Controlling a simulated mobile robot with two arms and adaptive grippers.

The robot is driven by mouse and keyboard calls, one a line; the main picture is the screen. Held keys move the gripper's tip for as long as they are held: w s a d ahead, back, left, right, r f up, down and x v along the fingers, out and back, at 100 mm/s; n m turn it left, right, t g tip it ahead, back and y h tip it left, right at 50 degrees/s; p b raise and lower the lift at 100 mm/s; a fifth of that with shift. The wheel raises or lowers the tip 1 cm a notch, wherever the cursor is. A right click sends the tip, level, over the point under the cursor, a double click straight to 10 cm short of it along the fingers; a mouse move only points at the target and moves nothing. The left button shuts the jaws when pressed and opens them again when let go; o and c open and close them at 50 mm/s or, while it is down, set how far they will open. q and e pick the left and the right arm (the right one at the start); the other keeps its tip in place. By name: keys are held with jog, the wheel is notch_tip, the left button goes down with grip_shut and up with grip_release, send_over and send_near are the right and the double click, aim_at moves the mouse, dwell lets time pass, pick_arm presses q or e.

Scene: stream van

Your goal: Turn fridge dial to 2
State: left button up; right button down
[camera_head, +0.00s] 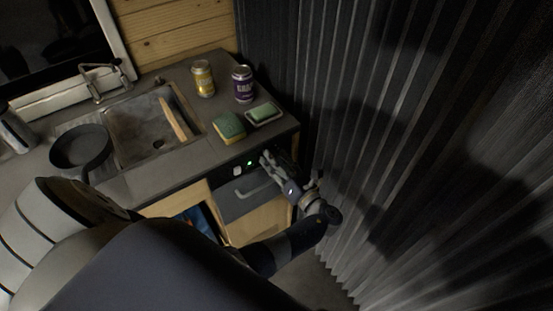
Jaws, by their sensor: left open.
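The fridge (247,195) is a grey-fronted unit under the right end of the counter, with a light handle across its front. Its dark control strip (230,171) lies just above, with a small green light (250,163) and a whitish knob (237,171) on it. I cannot read any dial number. My left gripper (268,161) is at the right end of this strip, close to the green light. It is open, and its fingers hide part of the strip. I cannot tell whether it touches a dial. My right gripper does not show.
The counter (184,165) holds a pan (81,147), a sink (130,127) with a wooden board (174,119), a sponge (229,126), a soap dish (264,115), a yellow can (203,78) and a purple can (242,84).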

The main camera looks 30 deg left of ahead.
pick_arm(q)
jog(key=v, duration=0.7)
jog(key=shift+d, duration=0.15)
jog(key=s+f+n+g+h, duration=0.1)
jog(key=s+f+n+h, duration=0.15)
jog(key=s+f, duration=0.45)
jog(key=s+a+f+n+g+h, duration=0.1)
jog(key=s+f+n+g+h, duration=0.15)
jog(key=f, duration=0.95)
jog(key=s+f+n+h, duration=0.1)
jog(key=s+f+h, duration=0.4)
jog(key=f, duration=0.4)
jog(key=s+d+f+n+h, duration=0.1)
jog(key=s+f+n, duration=0.3)
jog(key=s, duration=0.5)
jog(key=s+d+f+n+g+h, duration=0.1)
jog(key=s+f+n+h, duration=0.2)
jog(key=s+n, duration=0.6)
jog(key=s+f+n+g+h, duration=0.1)
jog(key=s+f+n+h, duration=0.1)
jog(key=s+f+n, duration=0.4)
jog(key=s+n, duration=0.1)
jog(key=s, duration=0.1)
jog(key=shift+s+d+f+h, duration=0.2)
jog(key=shift+s+d+h, duration=0.1)
jog(key=shift+s+d, duration=0.1)
